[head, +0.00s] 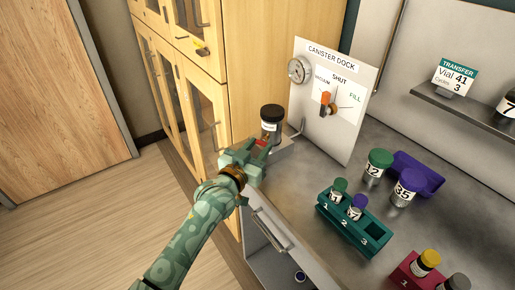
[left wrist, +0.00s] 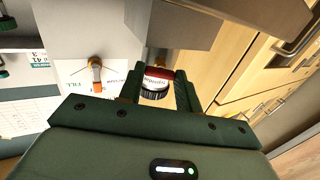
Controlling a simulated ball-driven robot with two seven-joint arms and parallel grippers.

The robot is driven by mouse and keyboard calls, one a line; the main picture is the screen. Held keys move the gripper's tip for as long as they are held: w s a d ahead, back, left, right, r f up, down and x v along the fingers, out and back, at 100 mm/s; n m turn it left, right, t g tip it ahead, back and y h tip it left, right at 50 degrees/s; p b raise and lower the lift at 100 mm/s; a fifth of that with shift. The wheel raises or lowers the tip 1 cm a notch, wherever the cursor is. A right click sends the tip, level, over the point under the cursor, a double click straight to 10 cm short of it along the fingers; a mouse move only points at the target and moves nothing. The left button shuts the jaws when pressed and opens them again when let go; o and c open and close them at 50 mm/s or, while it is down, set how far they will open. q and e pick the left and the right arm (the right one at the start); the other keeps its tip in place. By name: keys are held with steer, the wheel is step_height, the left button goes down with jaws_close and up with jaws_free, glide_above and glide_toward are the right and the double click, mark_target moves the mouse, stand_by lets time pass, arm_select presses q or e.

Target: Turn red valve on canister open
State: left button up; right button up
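A canister (head: 271,126) with a black cap and white label stands by the dock panel. A red part (head: 262,142) shows low on it, partly hidden by my gripper; I cannot make out its shape as a valve. My left gripper (head: 258,147) is in front of the canister's lower part. In the left wrist view the canister (left wrist: 156,84) appears between the spread fingers (left wrist: 158,92), its red band farthest from the black cap. I see no clear contact. An orange handle (head: 326,98) on the panel points up toward SHUT. My right gripper is out of view.
The canister dock panel (head: 347,125) with a gauge (head: 299,70) stands behind. An open drawer (head: 265,262) lies below my gripper. Wooden cabinets (head: 205,90) stand left.

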arm_select(q)
steer(key=shift+r+n+p, duration=0.15)
steer(key=shift+n+p, duration=0.95)
steer(key=shift+n, duration=0.4)
steer(key=shift+n+p, duration=0.45)
steer(key=shift+n, duration=1.45)
steer(key=o, duration=1)
